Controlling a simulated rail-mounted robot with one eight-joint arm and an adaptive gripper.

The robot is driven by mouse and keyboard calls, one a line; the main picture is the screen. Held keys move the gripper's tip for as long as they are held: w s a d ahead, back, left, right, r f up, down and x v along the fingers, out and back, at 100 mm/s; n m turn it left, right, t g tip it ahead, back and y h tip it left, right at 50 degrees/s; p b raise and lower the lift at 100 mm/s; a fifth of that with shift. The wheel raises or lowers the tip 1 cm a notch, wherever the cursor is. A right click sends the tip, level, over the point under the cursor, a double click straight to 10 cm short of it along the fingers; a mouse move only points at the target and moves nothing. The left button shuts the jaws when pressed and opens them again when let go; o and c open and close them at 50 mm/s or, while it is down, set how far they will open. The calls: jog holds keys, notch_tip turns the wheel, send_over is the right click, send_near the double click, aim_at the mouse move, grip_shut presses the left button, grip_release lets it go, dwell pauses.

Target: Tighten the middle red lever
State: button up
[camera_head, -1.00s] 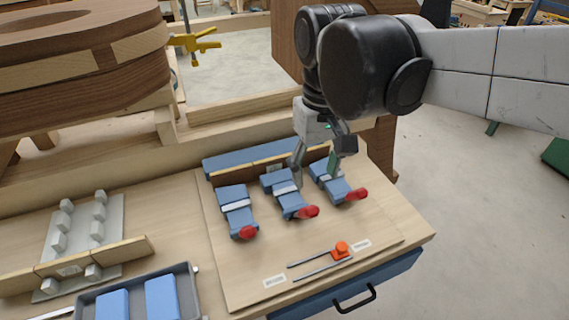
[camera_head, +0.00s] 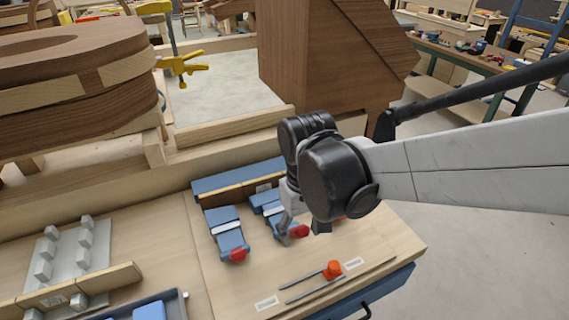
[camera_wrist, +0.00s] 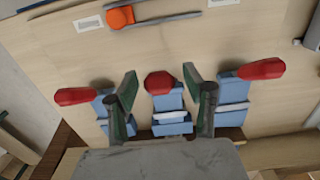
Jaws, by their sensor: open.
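Three blue clamps with red levers stand in a row on the wooden board. In the wrist view the middle red lever (camera_wrist: 160,82) lies between my two fingers, with gaps on both sides. It looks short and rounded, seen nearly end-on. The outer levers (camera_wrist: 77,96) (camera_wrist: 262,68) point outward, outside my fingers. In the head view my gripper (camera_head: 303,226) is low over the middle clamp (camera_head: 268,203), its fingers open around the middle lever (camera_head: 298,231). The left-hand lever (camera_head: 237,255) is clear; my arm mostly hides the right-hand clamp.
An orange slider (camera_head: 333,270) sits by two thin metal rods at the board's front, between white labels. A grey pegged rack (camera_head: 72,260) and a grey tray (camera_head: 178,300) with a blue block lie to the left. A large brown wooden form (camera_head: 325,60) rises behind my arm.

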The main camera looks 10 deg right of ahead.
jog(key=shift+f, duration=0.75)
grip_shut()
